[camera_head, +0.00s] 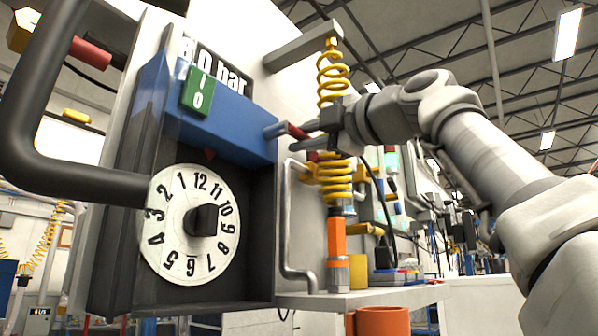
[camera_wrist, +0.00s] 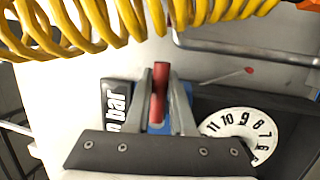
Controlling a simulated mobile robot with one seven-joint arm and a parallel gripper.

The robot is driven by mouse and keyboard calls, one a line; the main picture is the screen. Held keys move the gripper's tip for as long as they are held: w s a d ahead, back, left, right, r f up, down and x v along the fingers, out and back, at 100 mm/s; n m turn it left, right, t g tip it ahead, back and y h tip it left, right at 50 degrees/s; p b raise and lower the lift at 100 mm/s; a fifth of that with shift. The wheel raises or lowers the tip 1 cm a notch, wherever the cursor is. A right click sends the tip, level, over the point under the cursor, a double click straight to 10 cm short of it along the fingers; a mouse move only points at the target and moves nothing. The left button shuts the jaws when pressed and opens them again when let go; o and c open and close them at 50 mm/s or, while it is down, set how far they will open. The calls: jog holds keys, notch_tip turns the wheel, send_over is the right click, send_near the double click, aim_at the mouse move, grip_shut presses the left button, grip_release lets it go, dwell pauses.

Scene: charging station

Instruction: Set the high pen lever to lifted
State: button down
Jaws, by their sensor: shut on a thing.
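A lever with a red grip (camera_head: 297,131) and a grey shank (camera_head: 273,131) sticks out from the right side of the blue top of the dial box (camera_head: 150,110). I take it for the high pen lever, though no label confirms this. My gripper (camera_head: 304,136) reaches in from the right, its fingers at the red grip. In the wrist view the red grip (camera_wrist: 160,80) stands between the two grey fingers, which are closed on it. The fingers partly hide it. The white numbered dial (camera_head: 191,224) is on the box's front.
Yellow coiled hoses (camera_head: 333,75) hang close behind my gripper, above and below it. A bent grey pipe (camera_head: 290,225) and an orange cylinder (camera_head: 337,238) stand below. A thick black tube (camera_head: 25,120) is at the left. A shelf (camera_head: 375,296) runs below right.

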jog(key=c, duration=0.8)
grip_release()
jog(key=shift+o, duration=0.2)
jog(key=b+v, duration=0.5)
jog(key=v, duration=1.2)
jog(key=shift+s, duration=0.25)
